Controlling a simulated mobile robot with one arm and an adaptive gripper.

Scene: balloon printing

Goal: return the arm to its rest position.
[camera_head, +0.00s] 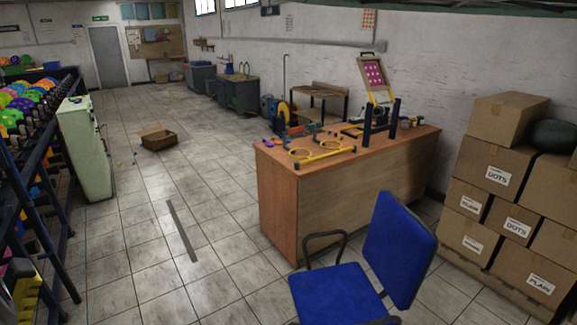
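My arm and my gripper do not show in the head view, so their pose and whether the gripper holds anything cannot be seen. A wooden workbench (350,199) stands right of the middle. On it are a raised printing frame (374,74) with a pink dotted panel, yellow rings (300,152), a yellow bar (325,158) and small tools.
A blue chair (400,248) stands in front of the bench. Stacked cardboard boxes (502,176) fill the right side. A dark rack of coloured balls (30,105) and a pale green cabinet (85,150) line the left. An open box (159,139) lies on the mostly clear tiled floor (130,235).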

